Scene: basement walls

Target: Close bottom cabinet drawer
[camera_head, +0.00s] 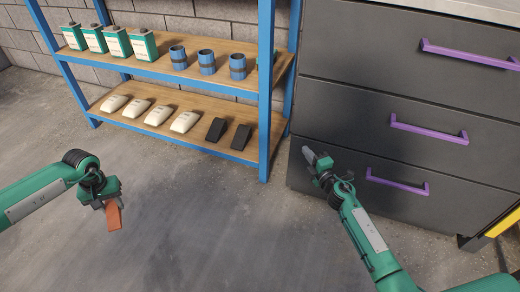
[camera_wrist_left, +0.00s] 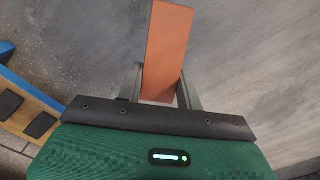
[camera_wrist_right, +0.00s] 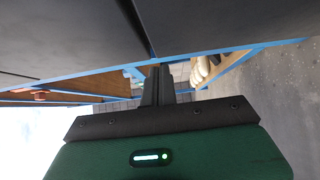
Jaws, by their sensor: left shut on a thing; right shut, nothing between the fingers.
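A dark grey cabinet with purple handles stands at the right of the head view. Its bottom drawer (camera_head: 420,205) has a purple handle (camera_head: 398,182) and looks about flush with the drawers above, though I cannot tell for sure. My right gripper (camera_head: 308,155) is shut and empty in front of the cabinet's left edge, left of the bottom handle. In the right wrist view its fingers (camera_wrist_right: 157,80) are together, close to dark panels. My left gripper (camera_head: 112,204) is shut on an orange-brown block (camera_head: 113,215), held over the floor. The block also shows in the left wrist view (camera_wrist_left: 168,45).
A blue-framed shelf (camera_head: 190,145) stands left of the cabinet, holding green-white cans (camera_head: 117,42), blue cups (camera_head: 207,62), cream packs (camera_head: 159,115) and black blocks (camera_head: 215,130). A yellow-edged thing (camera_head: 503,224) is at the far right. The concrete floor (camera_head: 210,230) between my arms is clear.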

